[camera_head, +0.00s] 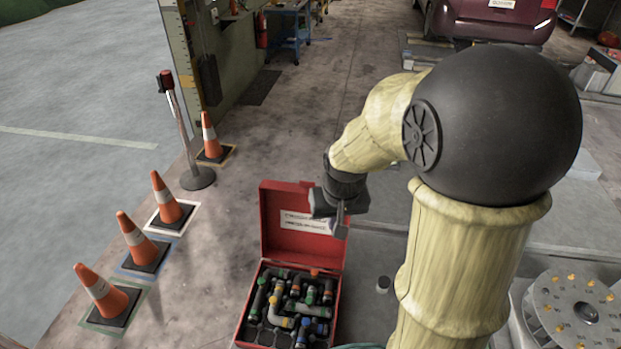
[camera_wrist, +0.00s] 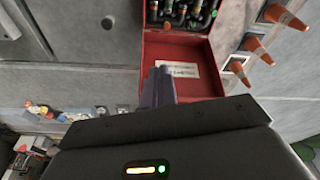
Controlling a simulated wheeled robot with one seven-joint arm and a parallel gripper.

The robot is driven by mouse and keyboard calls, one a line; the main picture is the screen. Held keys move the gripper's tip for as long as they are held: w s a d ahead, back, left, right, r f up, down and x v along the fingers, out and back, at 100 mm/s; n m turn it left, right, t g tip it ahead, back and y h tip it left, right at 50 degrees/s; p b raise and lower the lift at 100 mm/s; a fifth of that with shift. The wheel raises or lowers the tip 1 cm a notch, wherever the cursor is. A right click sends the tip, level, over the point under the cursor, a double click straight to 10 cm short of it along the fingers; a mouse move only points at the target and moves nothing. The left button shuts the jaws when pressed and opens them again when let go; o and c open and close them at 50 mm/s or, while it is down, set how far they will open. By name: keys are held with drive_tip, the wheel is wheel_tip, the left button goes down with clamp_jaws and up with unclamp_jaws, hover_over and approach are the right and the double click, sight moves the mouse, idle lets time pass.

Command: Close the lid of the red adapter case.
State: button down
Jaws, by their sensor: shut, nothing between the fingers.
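The red adapter case (camera_head: 341,303) stands open, with several pipe adapters in green, orange, blue and grey inside its dark tray. Its lid (camera_head: 273,222) is raised at the far side, and a white label shows on its inner face. My gripper (camera_head: 326,208) is in front of the right part of the lid and hides some of it. In the wrist view the shut, empty fingers (camera_wrist: 158,84) overlap the left part of the lid (camera_wrist: 200,44), and the case's filled tray shows at the top. I cannot tell whether the fingers touch the lid.
Several orange traffic cones (camera_head: 138,243) and a belt post (camera_head: 182,130) stand left of the case. A round metal disc with orange pieces (camera_head: 572,312) is at the lower right. A dark red car (camera_head: 493,20) is at the back. The floor beyond the lid is clear.

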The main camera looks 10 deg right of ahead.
drive_tip(key=w+d+f+m+g+b, duration=0.1)
drive_tip(key=w+m+b, duration=0.2)
drive_tip(key=w, duration=2.5)
drive_tip(key=b, duration=0.2)
drive_tip(key=shift+w+m+b, duration=0.35)
drive_tip(key=shift+m+b, duration=0.05)
drive_tip(key=shift+f, duration=0.1)
wheel_tip(320, 180, down, 9)
drive_tip(key=s+a+p, duration=0.1)
drive_tip(key=s+p, duration=0.1)
drive_tip(key=p, duration=0.1)
drive_tip(key=shift+s+p, duration=0.35)
drive_tip(key=shift+p, duration=0.05)
drive_tip(key=shift+a, duration=0.1)
